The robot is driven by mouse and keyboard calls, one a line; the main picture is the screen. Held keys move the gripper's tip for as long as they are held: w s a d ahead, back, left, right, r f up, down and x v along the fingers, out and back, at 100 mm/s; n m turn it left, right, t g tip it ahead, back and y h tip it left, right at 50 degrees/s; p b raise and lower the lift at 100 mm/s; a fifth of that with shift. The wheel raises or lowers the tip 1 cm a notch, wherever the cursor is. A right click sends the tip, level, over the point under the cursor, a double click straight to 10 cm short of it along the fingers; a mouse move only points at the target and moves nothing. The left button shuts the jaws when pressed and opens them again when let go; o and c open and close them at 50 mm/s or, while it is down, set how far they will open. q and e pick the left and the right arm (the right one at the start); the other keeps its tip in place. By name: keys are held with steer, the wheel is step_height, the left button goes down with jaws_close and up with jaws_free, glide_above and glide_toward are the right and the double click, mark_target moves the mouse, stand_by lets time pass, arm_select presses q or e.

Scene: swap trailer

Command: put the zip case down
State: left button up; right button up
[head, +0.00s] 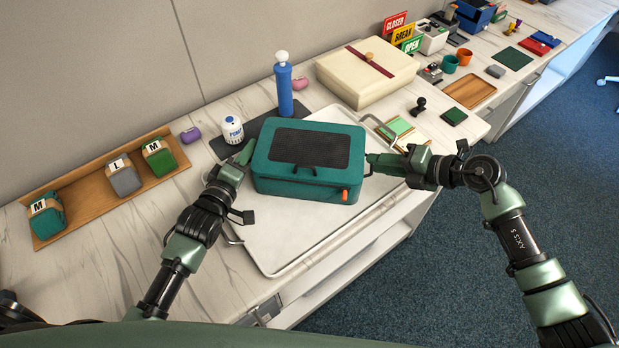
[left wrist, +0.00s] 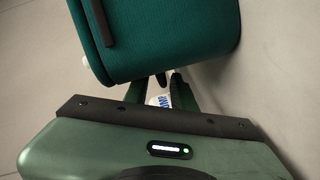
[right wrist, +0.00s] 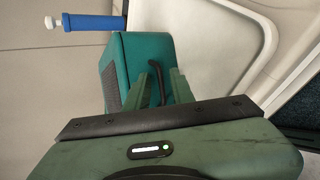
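In the right wrist view a dark strap (right wrist: 157,88) shows between my parted fingers, beside the case (right wrist: 150,50). In the left wrist view my fingers are also apart just below the case (left wrist: 185,40), with the pump bottle (left wrist: 158,101) seen through the gap.
A blue cylinder (head: 284,92) and the white pump bottle (head: 233,130) stand behind the case on a dark mat. A wooden tray (head: 75,198) with labelled blocks lies left. A cream box (head: 368,78) stands at the back right. The counter's front edge is close.

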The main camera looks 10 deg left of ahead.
arm_select(q)
steer(key=shift+d+r, duration=0.1)
steer(key=shift+r, duration=0.05)
arm_select(e)
steer(key=shift+r, duration=0.1)
arm_select(q)
steer(key=o, duration=0.8)
steer(key=shift+s, duration=0.1)
steer(key=shift+c, duration=0.2)
arm_select(e)
steer(key=shift+s+a, duration=0.1)
arm_select(q)
steer(key=shift+d+r, duration=0.1)
steer(key=shift+d, duration=0.1)
arm_select(e)
steer(key=shift+s+a, duration=0.1)
steer(key=shift+a, duration=0.1)
arm_select(q)
steer(key=shift+s, duration=0.15)
steer(key=v, duration=0.6)
steer(key=shift+s+a, duration=0.15)
steer(key=shift+s, duration=0.2)
arm_select(e)
steer(key=shift+d, duration=0.1)
arm_select(q)
steer(key=shift+s+a, duration=0.25)
steer(key=shift+s, duration=0.25)
arm_select(e)
steer(key=shift+d, duration=0.1)
